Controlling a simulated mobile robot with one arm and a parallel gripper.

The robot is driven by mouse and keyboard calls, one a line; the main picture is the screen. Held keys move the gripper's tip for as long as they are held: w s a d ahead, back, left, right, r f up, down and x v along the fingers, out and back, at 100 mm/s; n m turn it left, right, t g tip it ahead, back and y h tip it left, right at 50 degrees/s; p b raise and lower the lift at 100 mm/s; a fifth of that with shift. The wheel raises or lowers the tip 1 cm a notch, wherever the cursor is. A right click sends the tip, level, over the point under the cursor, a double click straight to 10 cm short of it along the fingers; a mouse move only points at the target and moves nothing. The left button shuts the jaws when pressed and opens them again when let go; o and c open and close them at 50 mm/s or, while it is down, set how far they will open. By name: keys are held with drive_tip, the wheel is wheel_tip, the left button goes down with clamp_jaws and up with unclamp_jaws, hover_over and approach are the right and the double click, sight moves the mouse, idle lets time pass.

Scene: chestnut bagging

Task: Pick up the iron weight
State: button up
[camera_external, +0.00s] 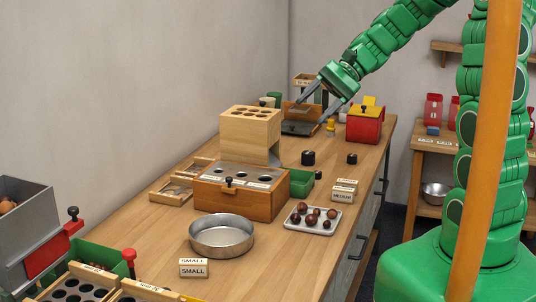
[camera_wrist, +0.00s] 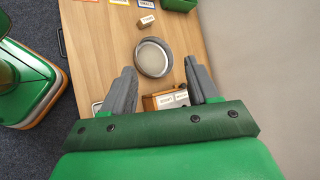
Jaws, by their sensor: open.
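Two short black cylinders that look like iron weights stand on the bench in the external view: a larger one (camera_external: 308,158) behind the wooden sorting box, and a smaller one (camera_external: 352,159) to its right. I cannot tell which one the task means. My gripper (camera_external: 311,110) is above the far end of the bench, beyond and above both cylinders, with its fingers spread and nothing between them. In the wrist view my gripper (camera_wrist: 158,66) is also open and empty. I do not make out either cylinder in the wrist view.
A dark scale-like device (camera_external: 298,128) and a red box (camera_external: 365,124) stand near my gripper. The sorting box (camera_external: 237,205) with its tall block (camera_external: 250,135), a tray of chestnuts (camera_external: 312,220) and a metal pan (camera_external: 221,236) are nearer. Bare wood surrounds the smaller cylinder.

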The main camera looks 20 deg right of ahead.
drive_tip(key=w+d+f+m+t+y, duration=0.25)
drive_tip(key=w+f+m, duration=0.2)
drive_tip(key=w, duration=0.55)
drive_tip(key=m+t+h, duration=0.4)
drive_tip(key=m+t, duration=0.4)
drive_tip(key=m, duration=0.8)
approach(320, 172)
drive_tip(key=shift+w+a+f+n, duration=0.1)
drive_tip(key=shift+a+f+n, duration=0.1)
drive_tip(key=shift+a, duration=0.2)
drive_tip(key=shift+w+a+f+n, duration=0.1)
drive_tip(key=shift+a+f, duration=0.05)
drive_tip(key=shift+a, duration=0.25)
drive_tip(key=shift+x, duration=1.3)
drive_tip(key=shift+t, duration=0.25)
drive_tip(key=shift+w+d+x, duration=0.1)
drive_tip(key=shift+x, duration=1.2)
drive_tip(key=shift+w+d+x, duration=0.1)
drive_tip(key=shift+d+x, duration=0.05)
drive_tip(key=shift+x, duration=1.1)
